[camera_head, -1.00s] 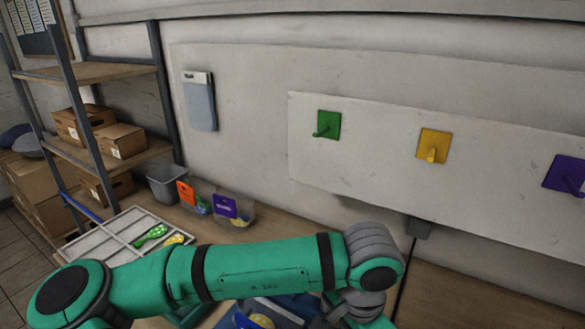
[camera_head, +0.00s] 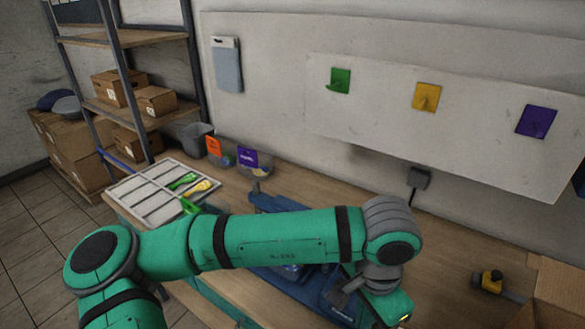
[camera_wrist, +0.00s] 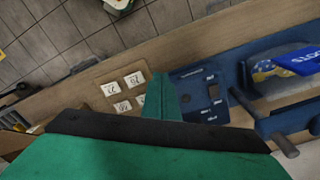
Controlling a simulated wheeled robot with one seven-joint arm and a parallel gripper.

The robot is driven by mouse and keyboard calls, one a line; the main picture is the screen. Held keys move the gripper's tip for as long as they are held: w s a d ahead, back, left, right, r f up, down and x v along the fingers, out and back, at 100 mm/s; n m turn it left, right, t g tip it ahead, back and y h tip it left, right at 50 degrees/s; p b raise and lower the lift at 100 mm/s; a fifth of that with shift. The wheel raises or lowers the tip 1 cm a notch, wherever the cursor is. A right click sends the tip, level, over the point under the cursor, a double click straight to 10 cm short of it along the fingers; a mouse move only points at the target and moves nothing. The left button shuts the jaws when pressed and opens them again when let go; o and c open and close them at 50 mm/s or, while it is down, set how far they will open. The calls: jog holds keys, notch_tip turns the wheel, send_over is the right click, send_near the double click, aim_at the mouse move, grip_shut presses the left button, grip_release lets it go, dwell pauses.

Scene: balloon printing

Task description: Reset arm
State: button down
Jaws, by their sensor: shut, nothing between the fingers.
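My green arm spans the lower middle of the head view, over the workbench (camera_head: 458,262). Its wrist end is bent down at the right. My gripper (camera_wrist: 160,95) shows in the wrist view as a green finger shape pointing up the picture, shut and holding nothing. It is over the bench edge beside a blue machine (camera_wrist: 205,84) with small switches. In the head view the arm hides much of that machine, and the fingertips cannot be made out.
A divided white tray (camera_head: 150,197) holds green and yellow balloons. Bins stand behind it. Green, yellow and purple hooks are on the wall panel (camera_head: 370,125). A cardboard box (camera_head: 550,285) and a yellow-black tool (camera_head: 491,281) are at the right. White cards (camera_wrist: 123,90) lie near the machine.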

jog(key=d+r+h, duration=0.2)
jog(key=d+h, duration=0.3)
jog(key=d, duration=0.4)
jog(key=d+r+h, duration=0.3)
jog(key=d+h, duration=0.1)
jog(key=d, duration=0.5)
jog(key=w+d+r+n+t+h, duration=0.35)
jog(key=w+r+t+h, duration=0.2)
jog(key=r+h, duration=0.35)
jog(key=w+a+f+n+t, duration=0.3)
jog(key=a+n+t, duration=0.2)
jog(key=n+t, duration=0.1)
jog(key=s+a+f+n+t+y, duration=0.25)
jog(key=a+f+n+y, duration=0.25)
jog(key=a+f+y, duration=0.4)
jog(key=s+a+f+n+t+y, duration=0.1)
jog(key=a+f+n+t+y, duration=0.3)
jog(key=a+f, duration=0.45)
jog(key=s+a+f+m+g+y, duration=0.1)
jog(key=s+a+f, duration=0.3)
jog(key=s, duration=0.4)
jog(key=s+a+f+m+y, duration=0.2)
jog(key=s+a+f, duration=0.2)
jog(key=s, duration=0.4)
jog(key=s+a+f+m+g+y, duration=0.1)
jog(key=s+a+f, duration=0.3)
jog(key=s, duration=0.5)
jog(key=shift+a+f+m+g+y, duration=0.3)
jog(key=shift+a+f+m+y, duration=0.1)
jog(key=shift+m+y, duration=0.35)
